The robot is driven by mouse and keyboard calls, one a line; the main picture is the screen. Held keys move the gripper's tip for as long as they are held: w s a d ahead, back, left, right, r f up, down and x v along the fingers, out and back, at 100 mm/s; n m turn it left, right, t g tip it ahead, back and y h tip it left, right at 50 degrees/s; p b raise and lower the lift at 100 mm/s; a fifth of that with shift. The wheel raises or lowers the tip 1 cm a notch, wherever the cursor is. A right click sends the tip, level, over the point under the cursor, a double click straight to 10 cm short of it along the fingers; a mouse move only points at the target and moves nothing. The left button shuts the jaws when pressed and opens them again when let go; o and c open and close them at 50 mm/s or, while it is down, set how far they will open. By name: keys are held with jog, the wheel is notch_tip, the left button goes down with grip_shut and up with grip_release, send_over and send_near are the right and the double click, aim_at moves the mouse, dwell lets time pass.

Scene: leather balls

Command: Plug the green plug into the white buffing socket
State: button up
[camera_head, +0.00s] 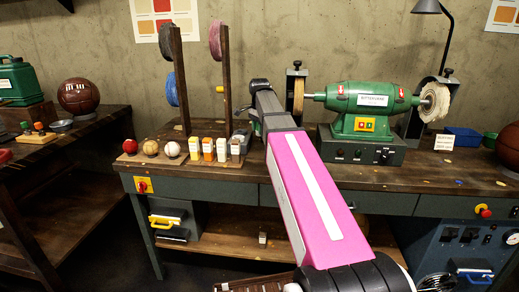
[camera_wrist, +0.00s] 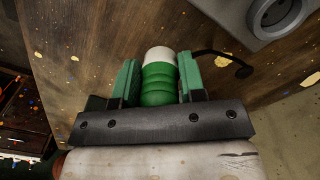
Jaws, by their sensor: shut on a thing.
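In the wrist view, my gripper (camera_wrist: 159,72) is shut on the green plug (camera_wrist: 158,93). The plug has a ribbed green body and a pale whitish end pointing away from the wrist, between two green finger pads. A light grey housing with a round dark-centred opening (camera_wrist: 268,14) is at the top right, cut off by the frame; I cannot tell whether it is the white buffing socket. The plug is apart from this opening in the picture. In the head view, my pink arm hides part of the bench, and the plug cannot be made out.
A green grinder (camera_head: 365,103) with a pale buffing wheel (camera_head: 434,104) stands on the wooden bench (camera_head: 300,172). Several small boxes (camera_head: 208,150) and balls (camera_head: 150,148) sit left of my arm. A thin black cable-like thing (camera_wrist: 225,60) lies right of the plug.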

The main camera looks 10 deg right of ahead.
aim_at(260, 152)
jog(key=shift+f, duration=3.95)
jog(key=o, duration=0.9)
jog(key=shift+f, duration=0.1)
jog(key=shift+o, duration=0.2)
jog(key=shift+f, duration=0.1)
